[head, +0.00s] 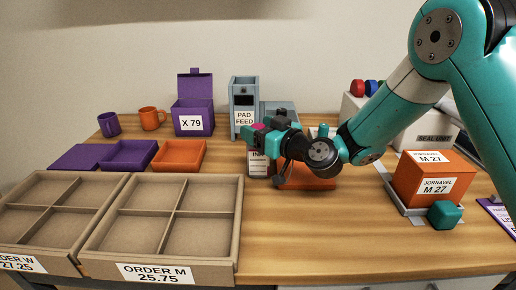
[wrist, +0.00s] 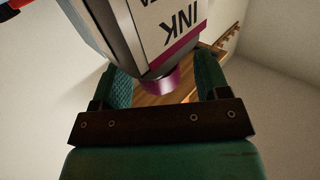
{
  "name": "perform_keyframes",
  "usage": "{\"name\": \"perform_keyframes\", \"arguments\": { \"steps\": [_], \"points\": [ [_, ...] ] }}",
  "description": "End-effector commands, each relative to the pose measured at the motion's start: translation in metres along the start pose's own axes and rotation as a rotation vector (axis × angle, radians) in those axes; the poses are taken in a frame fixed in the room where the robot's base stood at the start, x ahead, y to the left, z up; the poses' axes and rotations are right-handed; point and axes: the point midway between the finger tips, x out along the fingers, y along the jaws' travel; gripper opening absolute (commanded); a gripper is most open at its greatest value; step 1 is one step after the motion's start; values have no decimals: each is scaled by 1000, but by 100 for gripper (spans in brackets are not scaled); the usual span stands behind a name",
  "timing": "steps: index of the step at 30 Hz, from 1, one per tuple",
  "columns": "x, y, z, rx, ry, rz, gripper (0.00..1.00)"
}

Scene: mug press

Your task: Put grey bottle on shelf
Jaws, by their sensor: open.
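The grey bottle (wrist: 135,40) fills the upper middle of the wrist view, with a white INK label and a magenta cap. Its cap end lies between the two green fingers of my gripper (wrist: 165,82), which are apart. In the head view, part of the bottle's label (head: 259,156) shows beside and below my gripper (head: 263,131), with a bit of pink at the top. My gripper hides much of the bottle there. I cannot pick out a shelf with certainty in either view.
A grey PAD FEED unit (head: 243,110) stands behind the gripper. A purple X 79 box (head: 193,119), an orange tray (head: 179,156) and a cardboard divided tray (head: 165,220) are to the left. An orange JORNAVEL box (head: 435,180) stands right. The front middle table is clear.

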Motion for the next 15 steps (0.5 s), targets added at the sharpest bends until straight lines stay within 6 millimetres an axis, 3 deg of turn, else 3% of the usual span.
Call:
{"name": "perform_keyframes", "arguments": {
  "steps": [5,12,13,15],
  "points": [
    [22,0,-2,-1,0,-1,69],
    [24,0,0,0,0,0,69],
    [24,0,0,0,0,0,66],
    [24,0,0,0,0,0,50]
  ]
}}
